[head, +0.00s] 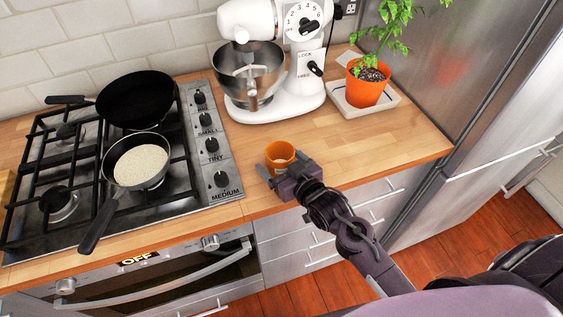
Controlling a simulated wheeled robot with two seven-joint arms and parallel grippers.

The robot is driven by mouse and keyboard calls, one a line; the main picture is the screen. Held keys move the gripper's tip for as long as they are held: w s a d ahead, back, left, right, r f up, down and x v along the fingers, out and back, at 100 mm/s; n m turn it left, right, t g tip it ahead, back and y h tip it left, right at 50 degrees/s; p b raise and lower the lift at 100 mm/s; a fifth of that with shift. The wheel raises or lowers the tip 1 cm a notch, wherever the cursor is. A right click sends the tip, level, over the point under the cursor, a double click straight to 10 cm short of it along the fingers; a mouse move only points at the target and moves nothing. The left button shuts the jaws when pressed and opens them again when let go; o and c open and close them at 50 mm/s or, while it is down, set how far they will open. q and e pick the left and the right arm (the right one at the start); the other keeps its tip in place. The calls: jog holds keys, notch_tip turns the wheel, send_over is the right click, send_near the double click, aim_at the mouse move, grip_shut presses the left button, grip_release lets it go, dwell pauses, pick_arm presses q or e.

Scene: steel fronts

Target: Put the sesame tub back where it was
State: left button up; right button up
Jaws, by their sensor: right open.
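An orange tub (280,153) stands upright on the wooden counter, right of the hob and near the counter's front edge. Something pale shows inside it. My right gripper (273,175) is open at the tub's near side, with its fingers low by the tub; I cannot tell if they touch it. A small pan on the hob holds pale grains that look like sesame (141,166). My left gripper is not in view.
A larger black pan (138,98) sits behind the small pan on the hob (202,185). A white stand mixer (280,102) and an orange plant pot (366,86) on a tray (389,103) stand behind the tub. Bare counter (365,142) lies right of the tub; a steel fridge (475,60) bounds it.

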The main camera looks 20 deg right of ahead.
jog(key=shift+r, duration=0.2)
jog(key=shift+s+d+f, duration=0.1)
jog(key=shift+s, duration=0.25)
jog(key=b+v, duration=0.1)
jog(key=v, duration=1)
jog(key=shift+s+b, duration=0.15)
jog(key=shift+b, duration=0.2)
